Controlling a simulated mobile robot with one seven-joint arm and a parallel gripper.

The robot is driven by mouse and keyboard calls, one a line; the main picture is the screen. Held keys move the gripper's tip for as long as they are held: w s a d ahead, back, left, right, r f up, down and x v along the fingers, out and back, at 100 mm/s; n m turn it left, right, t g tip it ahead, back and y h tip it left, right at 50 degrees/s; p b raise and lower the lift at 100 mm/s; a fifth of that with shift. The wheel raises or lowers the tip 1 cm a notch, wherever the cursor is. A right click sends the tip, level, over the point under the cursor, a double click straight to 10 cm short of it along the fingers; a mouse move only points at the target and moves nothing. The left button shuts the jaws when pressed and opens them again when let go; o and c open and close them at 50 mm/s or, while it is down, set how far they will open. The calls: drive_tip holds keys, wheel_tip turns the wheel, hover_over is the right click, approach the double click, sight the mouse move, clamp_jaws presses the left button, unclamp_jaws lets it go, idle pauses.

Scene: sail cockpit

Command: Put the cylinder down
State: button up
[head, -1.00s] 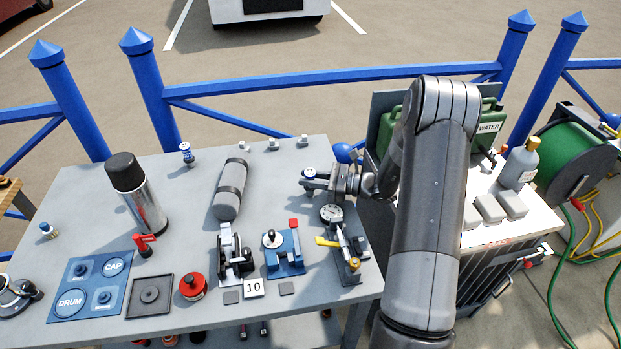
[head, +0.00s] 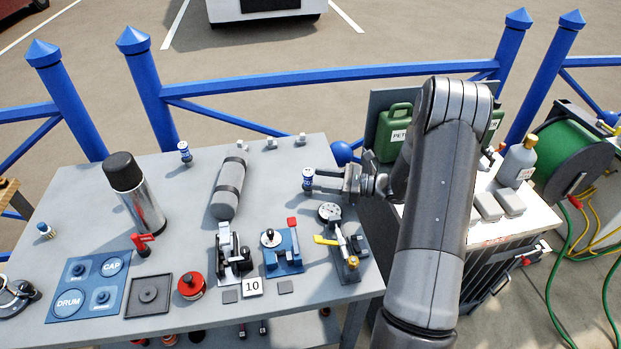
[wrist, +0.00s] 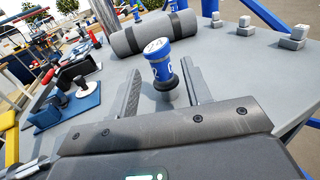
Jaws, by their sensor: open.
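The cylinder (head: 308,175) is small and blue with a white top and stands upright near the right back of the grey table (head: 165,285). In the wrist view the cylinder (wrist: 159,62) shows a black base and sits between and just beyond the fingertips. My gripper (head: 320,182) is open, reaching in low from the right. In the wrist view its two fingers (wrist: 163,85) are spread, with a gap beside the cylinder. The cylinder's base appears to rest on the tabletop; the exact contact is hard to see.
A grey strapped roll (head: 229,188) lies left of the cylinder. A dial gauge (head: 329,212) and a yellow-handled clamp (head: 345,245) stand in front. Small grey blocks (head: 271,143) line the back edge. A similar blue-white cylinder (head: 184,151) stands back left. Green cans (head: 393,133) are at right.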

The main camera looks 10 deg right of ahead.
wheel_tip(320, 180, up, 7)
drive_tip(key=s+a+r+n+g+h, duration=0.3)
drive_tip(key=s+a+r+n, duration=0.15)
drive_tip(key=s, duration=0.25)
drive_tip(key=s+a+r+n+g+h, duration=0.35)
drive_tip(key=s+n, duration=0.25)
drive_tip(key=s, duration=0.2)
drive_tip(key=s+d+r+n+t+h, duration=0.2)
drive_tip(key=s+n+h, duration=0.3)
drive_tip(key=s, duration=0.2)
drive_tip(key=s+d+r+n+t+h, duration=0.2)
drive_tip(key=s+d+r+n+h, duration=0.1)
drive_tip(key=s+n, duration=0.3)
drive_tip(key=shift+s+r+t+h, duration=0.25)
drive_tip(key=shift+s+t+h, duration=0.1)
drive_tip(key=shift+s+h, duration=0.55)
drive_tip(key=shift+o, duration=0.4)
drive_tip(key=shift+s+d+r+n+t, duration=0.2)
drive_tip(key=shift+s+d+n+t, duration=0.1)
drive_tip(key=shift+n, duration=0.15)
